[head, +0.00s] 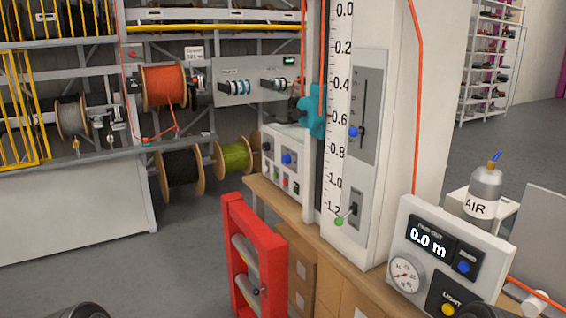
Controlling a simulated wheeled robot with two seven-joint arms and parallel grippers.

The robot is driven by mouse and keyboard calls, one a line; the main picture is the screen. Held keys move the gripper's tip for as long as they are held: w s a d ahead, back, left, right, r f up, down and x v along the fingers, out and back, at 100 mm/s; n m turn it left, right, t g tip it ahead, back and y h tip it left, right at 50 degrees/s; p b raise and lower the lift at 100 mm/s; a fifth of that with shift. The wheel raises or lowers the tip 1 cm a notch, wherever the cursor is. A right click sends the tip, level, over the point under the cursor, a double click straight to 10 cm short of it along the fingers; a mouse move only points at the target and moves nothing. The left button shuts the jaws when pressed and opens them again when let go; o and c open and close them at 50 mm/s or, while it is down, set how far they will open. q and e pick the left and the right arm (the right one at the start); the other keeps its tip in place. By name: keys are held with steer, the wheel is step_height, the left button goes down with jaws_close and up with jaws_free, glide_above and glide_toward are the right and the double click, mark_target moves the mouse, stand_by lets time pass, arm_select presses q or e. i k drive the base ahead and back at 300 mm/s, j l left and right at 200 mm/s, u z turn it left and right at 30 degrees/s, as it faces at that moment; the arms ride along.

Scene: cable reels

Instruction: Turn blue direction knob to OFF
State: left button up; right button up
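A blue knob (287,158) sits on the sloped face of a white control box (268,178), which stands on the wooden bench against the tall white column. The box also carries a dark knob (266,147) and small buttons along its lower edge. The labels are too small to read, so I cannot tell the blue knob's setting or which label reads OFF. Neither of my grippers is in view; only dark rounded parts, likely of my own arms, show at the bottom edge.
The column (395,140) with its scale rises right of the control box. A red roller frame (254,262) stands in front of the bench. A grey meter box (450,258) and AIR bottle (484,190) are at the right. Floor (150,270) at left is clear.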

mark_target(285, 159)
steer(key=i+j+z, duration=0.15)
steer(key=z, duration=0.7)
steer(key=i+j+z, duration=0.1)
steer(key=j+z, duration=0.35)
steer(key=j, duration=0.45)
steer(key=j+z, duration=0.45)
steer(key=j, duration=1.3)
steer(key=k+j+z, duration=0.1)
steer(key=j, duration=0.7)
steer(key=k+j, duration=0.1)
steer(key=j, duration=0.75)
